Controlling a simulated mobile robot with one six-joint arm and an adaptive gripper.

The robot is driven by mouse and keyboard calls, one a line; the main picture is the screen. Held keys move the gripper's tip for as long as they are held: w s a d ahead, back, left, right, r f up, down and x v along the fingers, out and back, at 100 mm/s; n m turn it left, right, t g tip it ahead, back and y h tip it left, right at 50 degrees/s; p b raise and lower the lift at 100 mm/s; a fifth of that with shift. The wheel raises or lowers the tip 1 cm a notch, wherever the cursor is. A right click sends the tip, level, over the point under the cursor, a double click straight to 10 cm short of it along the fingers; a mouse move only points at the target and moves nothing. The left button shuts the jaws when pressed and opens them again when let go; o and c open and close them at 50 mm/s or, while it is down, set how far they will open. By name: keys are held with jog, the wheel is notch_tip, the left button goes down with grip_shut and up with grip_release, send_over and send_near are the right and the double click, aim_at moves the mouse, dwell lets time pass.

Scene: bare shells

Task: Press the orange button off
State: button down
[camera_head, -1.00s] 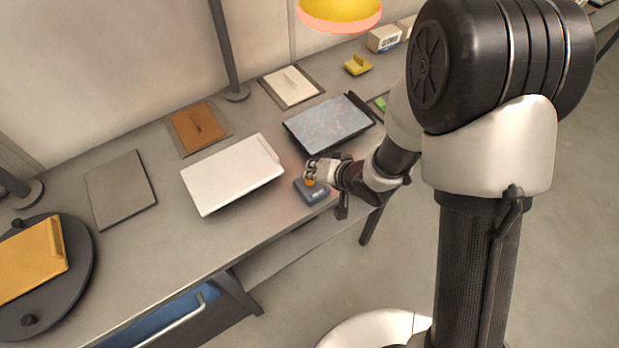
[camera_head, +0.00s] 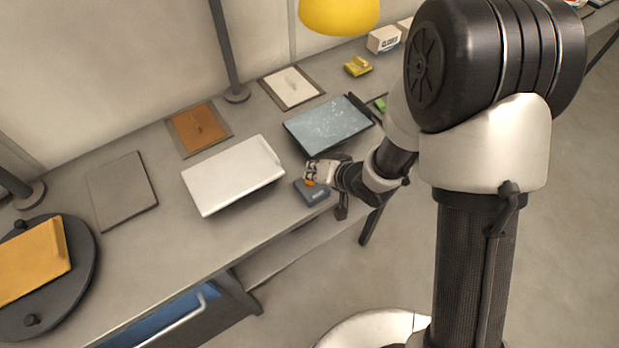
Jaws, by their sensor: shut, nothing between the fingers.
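The orange button (camera_head: 309,183) sits on top of a small dark blue-grey box (camera_head: 315,195) near the front edge of the workbench. My gripper (camera_head: 311,175) is shut and empty, with its fingertips right at the button. They partly hide the button, and I cannot tell whether they press on it. The yellow lamp shade (camera_head: 340,14) hangs at the top of the view, and its underside shows no glow.
A white panel (camera_head: 232,174) lies left of the box, and a dark tray with a blue-grey surface (camera_head: 328,124) lies behind it. A black round turntable (camera_head: 84,262) carries an orange-yellow block (camera_head: 32,262) at the far left.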

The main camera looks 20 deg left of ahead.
notch_tip(320, 180, up, 6)
jog(key=p, duration=0.6)
jog(key=shift+r, duration=0.1)
jog(key=w+d+r+t+h+b, duration=0.2)
jog(key=w+d+r+h, duration=0.2)
jog(key=d+r, duration=0.5)
jog(key=s+d+r+m+h, duration=0.1)
jog(key=s+d+r+h, duration=0.15)
jog(key=d, duration=0.35)
jog(key=s+d+r+m+h, duration=0.1)
jog(key=s+d+r, duration=0.1)
jog(key=d+r, duration=0.3)
jog(key=s+d+r+g+b, duration=0.1)
jog(key=s+d, duration=0.2)
jog(key=s, duration=0.7)
jog(key=s+d+r+g+b, duration=0.1)
jog(key=s+d+r, duration=0.1)
jog(key=s, duration=0.8)
jog(key=shift+s+d+r+g, duration=0.15)
jog(key=shift+d+r+g, duration=0.15)
jog(key=shift+d, duration=0.4)
